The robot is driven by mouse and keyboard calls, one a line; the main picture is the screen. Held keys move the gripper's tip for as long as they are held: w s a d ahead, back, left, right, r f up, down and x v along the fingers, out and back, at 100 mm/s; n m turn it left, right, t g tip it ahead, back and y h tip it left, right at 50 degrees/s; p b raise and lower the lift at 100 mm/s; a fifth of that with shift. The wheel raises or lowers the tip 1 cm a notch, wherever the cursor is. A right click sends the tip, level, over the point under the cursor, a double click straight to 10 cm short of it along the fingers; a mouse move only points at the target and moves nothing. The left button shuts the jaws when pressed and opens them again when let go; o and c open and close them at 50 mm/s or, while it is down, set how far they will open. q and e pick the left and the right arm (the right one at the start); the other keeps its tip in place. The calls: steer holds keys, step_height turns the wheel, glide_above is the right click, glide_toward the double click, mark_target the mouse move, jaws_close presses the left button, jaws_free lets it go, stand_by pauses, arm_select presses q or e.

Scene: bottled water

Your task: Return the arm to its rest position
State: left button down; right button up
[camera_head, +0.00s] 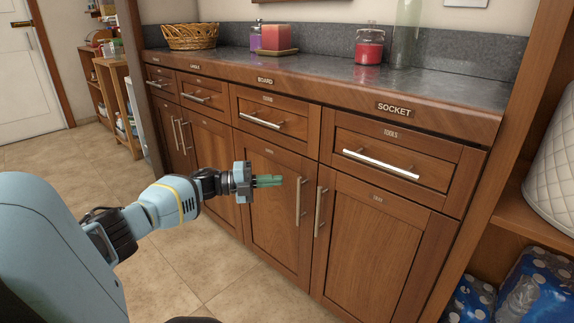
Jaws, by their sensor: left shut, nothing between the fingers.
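My left arm comes in from the left, light blue with a yellow ring, and reaches toward the wooden cabinet. My left gripper (268,181) has green fingers, which are closed together with nothing between them. It is in front of a lower cabinet door (270,215), to the left of that door's vertical metal handle (299,201). The fingers appear apart from the handle, though the exact distance to the door is hard to tell. My right gripper is not in view.
The counter (320,68) holds a wicker basket (191,36), a pink candle (277,37) and a red jar (369,47). Drawers with bar handles run below it. Packs of bottled water (535,290) sit at the lower right. Tiled floor (185,255) is clear left of the cabinet.

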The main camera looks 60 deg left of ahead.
arm_select(q)
steer(key=shift+s+a, duration=0.3)
steer(key=shift+a, duration=0.25)
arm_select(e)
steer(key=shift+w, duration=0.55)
